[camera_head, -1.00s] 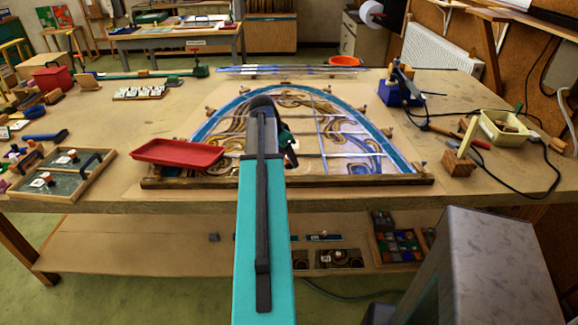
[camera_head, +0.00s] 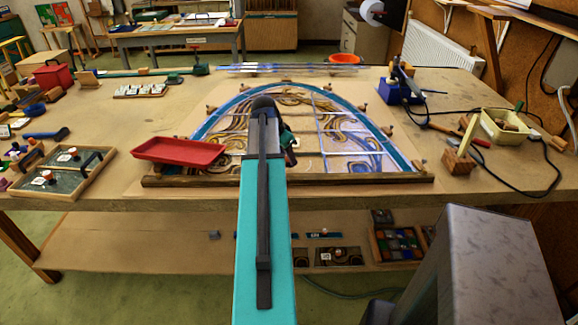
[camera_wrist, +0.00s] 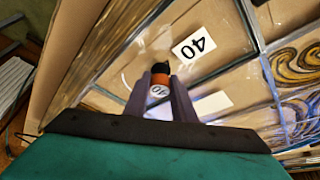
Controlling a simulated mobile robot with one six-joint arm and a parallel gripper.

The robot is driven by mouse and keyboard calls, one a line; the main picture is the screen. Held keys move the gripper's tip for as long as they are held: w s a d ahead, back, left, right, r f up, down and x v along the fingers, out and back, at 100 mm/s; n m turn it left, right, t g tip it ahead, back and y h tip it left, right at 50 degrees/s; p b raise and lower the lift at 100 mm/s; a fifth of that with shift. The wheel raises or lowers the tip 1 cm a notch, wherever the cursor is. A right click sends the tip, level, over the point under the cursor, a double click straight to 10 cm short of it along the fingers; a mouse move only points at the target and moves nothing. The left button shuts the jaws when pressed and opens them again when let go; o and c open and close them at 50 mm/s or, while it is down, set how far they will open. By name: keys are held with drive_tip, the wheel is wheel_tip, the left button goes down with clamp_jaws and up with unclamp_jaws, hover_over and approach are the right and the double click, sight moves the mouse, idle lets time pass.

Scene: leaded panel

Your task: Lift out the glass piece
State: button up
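The arched leaded panel (camera_head: 335,148) lies on the bench in the head view, with clear, painted and blue pieces between lead lines. In the wrist view, my gripper (camera_wrist: 160,80) has a finger on each side of a small knob (camera_wrist: 159,90) with a white 40 label, an orange band and a black end. The fingers appear to touch the knob on both sides.
A red tray (camera_head: 178,152) stands at the panel's left front. A wooden box with dark panes (camera_head: 62,178) is farther left. Wooden blocks ring the panel. A blue stand (camera_head: 400,92) and a cream tub (camera_head: 505,126) are at the right. A wooden bar (camera_head: 340,181) edges the front.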

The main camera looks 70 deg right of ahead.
clamp_jaws()
drive_tip(key=shift+r, duration=0.1)
drive_tip(key=shift+r, duration=0.4)
drive_tip(key=shift+r+b, duration=1.15)
drive_tip(key=shift+r, duration=3.4)
drive_tip(key=shift+w, duration=0.1)
